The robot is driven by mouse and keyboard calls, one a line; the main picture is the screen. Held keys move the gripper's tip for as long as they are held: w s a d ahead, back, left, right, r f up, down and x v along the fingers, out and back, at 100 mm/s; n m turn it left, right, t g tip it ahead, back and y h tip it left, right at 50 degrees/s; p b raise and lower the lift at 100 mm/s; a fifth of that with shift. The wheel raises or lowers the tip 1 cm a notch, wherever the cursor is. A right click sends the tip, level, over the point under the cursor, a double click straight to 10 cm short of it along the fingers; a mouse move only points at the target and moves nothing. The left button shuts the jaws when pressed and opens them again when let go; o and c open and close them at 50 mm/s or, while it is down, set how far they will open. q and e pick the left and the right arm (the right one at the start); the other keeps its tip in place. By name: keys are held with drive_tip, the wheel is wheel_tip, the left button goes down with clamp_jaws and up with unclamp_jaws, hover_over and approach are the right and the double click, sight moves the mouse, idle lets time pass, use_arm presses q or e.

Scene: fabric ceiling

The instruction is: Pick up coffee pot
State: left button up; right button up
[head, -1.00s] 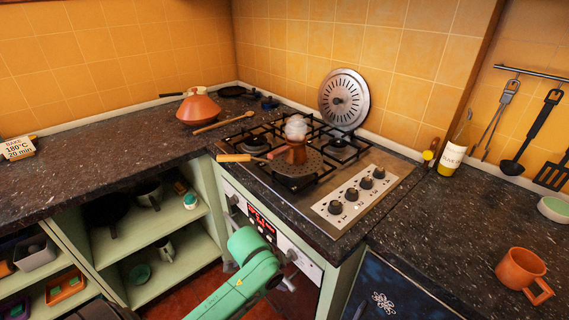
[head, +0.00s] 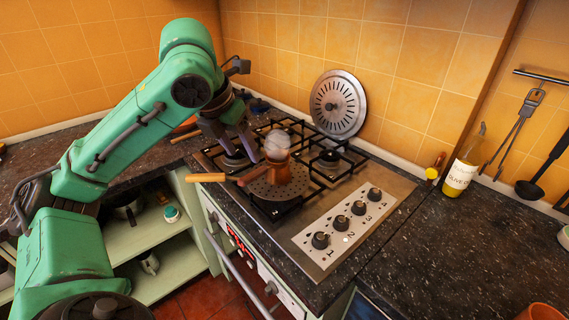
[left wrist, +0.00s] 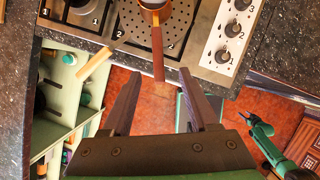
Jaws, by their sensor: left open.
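The coffee pot (head: 277,170) is a small copper-brown pot with a long wooden handle (head: 252,174). It stands upright on a perforated round plate on the stove, with a pale rounded puff at its top. In the left wrist view the pot (left wrist: 155,14) is cut off by the top edge, its handle (left wrist: 157,55) pointing toward my gripper. My left gripper (head: 243,156) is open and empty, just left of the pot in the head view. In the left wrist view the handle's end lies between the fingertips (left wrist: 159,75); I cannot tell the depth gap.
The gas hob (head: 325,230) has black grates and several knobs. A wooden-handled item (head: 206,177) juts over the counter edge. A round metal lid (head: 338,104) leans on the tiles. A labelled bottle (head: 462,170) stands right. A green arm (left wrist: 268,146), apparently my right, shows small.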

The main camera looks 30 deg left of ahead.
sight(250, 176)
use_arm(q)
drive_tip(key=b+x, duration=0.1)
drive_tip(key=x, duration=0.3)
drive_tip(key=shift+w+f, duration=0.2)
drive_tip(key=shift+f, duration=0.05)
wheel_tip(250, 176, down, 4)
drive_tip(key=shift+a+r+b, duration=0.1)
drive_tip(key=shift+a+b, duration=0.05)
drive_tip(key=shift+b, duration=0.4)
drive_tip(key=x, duration=0.6)
drive_tip(key=shift+w+a+r, duration=0.1)
drive_tip(key=shift+w+r, duration=0.05)
drive_tip(key=shift+w, duration=0.05)
clamp_jaws()
use_arm(e)
drive_tip(key=f, duration=0.2)
drive_tip(key=shift+s+f, duration=0.3)
drive_tip(key=shift+f, duration=0.1)
use_arm(q)
drive_tip(key=shift+r, duration=0.1)
